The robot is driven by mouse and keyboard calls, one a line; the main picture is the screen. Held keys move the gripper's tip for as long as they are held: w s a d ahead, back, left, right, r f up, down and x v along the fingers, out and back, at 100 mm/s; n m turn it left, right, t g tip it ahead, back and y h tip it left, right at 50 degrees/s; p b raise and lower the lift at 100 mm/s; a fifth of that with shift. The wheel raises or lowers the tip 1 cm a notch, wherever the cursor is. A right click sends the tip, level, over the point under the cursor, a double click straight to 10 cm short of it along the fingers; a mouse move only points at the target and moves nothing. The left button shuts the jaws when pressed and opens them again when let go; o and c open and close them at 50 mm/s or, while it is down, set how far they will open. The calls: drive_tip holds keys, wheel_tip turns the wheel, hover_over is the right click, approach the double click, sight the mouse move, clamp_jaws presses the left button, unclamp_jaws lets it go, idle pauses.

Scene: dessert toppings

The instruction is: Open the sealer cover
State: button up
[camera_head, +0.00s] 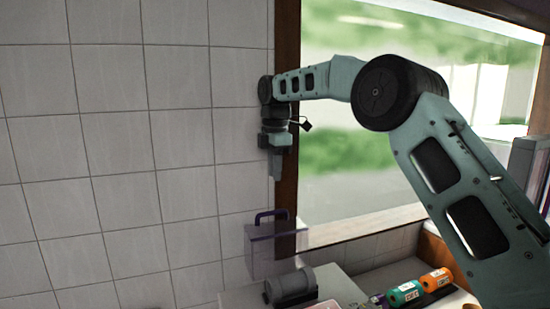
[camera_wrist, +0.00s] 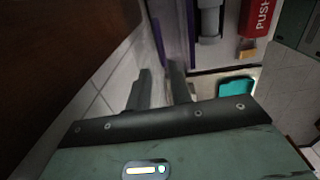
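A teal bottle (camera_head: 405,293) and an orange bottle (camera_head: 436,281) lie to the right. The tiled wall (camera_head: 120,150) and wooden window frame (camera_head: 287,120) are close to my gripper.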

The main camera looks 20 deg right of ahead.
wheel_tip(320, 180, up, 5)
drive_tip(key=shift+s+r, duration=0.1)
drive_tip(key=shift+r, duration=0.1)
idle(0.6)
